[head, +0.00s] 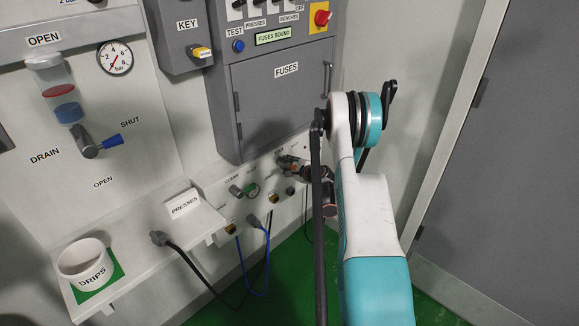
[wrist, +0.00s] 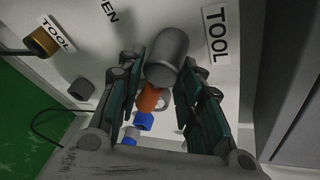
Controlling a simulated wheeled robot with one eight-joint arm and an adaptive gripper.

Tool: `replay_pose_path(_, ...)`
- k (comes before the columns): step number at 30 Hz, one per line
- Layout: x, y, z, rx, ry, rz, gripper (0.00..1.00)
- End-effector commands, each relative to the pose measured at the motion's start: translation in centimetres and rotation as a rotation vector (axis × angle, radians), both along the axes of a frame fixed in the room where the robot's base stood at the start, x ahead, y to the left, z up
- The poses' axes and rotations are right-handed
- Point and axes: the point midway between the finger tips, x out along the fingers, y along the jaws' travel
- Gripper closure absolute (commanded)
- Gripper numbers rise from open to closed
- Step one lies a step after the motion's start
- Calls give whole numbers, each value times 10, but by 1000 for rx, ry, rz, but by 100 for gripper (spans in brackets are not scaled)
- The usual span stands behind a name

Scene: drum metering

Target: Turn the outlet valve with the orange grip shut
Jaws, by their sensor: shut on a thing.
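In the wrist view, the outlet valve shows as a grey rounded body (wrist: 170,58) with an orange grip (wrist: 150,98) extending toward the lower left. The two dark fingers of my gripper (wrist: 163,74) stand on either side of it, closed on the valve. In the head view, my gripper (head: 296,165) is at the low wall panel, below the fuse cabinet. My arm and the gripper hide most of the valve there. The exact contact on the grip cannot be made out.
TOOL labels (wrist: 215,35) flank the valve. Blue parts (wrist: 143,122) show below the orange grip. The fuse cabinet (head: 270,95) hangs above. Left are a blue-handled drain valve (head: 110,142), a shelf (head: 150,235) and a DRIPS cup (head: 86,262). Cables hang below the panel.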

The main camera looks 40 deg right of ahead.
Motion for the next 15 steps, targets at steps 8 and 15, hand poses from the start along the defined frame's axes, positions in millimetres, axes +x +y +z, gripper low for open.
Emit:
replay_pose_path(8,0,7,-3,-44,4,16,90)
replay_pose_path(15,0,7,-3,-81,2,17,90)
